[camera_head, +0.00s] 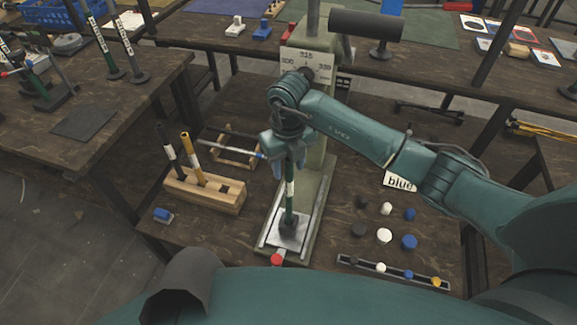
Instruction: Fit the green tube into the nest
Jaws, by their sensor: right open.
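The green tube (289,205), with a white band, stands upright on the press in front of me. Its lower end is at the dark nest (288,227) on the pale base plate; how deep it sits I cannot tell. My right gripper (287,163) is at the tube's upper part, pointing down, with its fingers apart on either side of the tube. The gripper hides the tube's top. The green press (315,170) rises behind, with a numbered plate (306,63). My left gripper is not in view.
A wooden rack (215,195) left of the press holds a black and a yellow tube. A red knob (277,260) is at the front.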

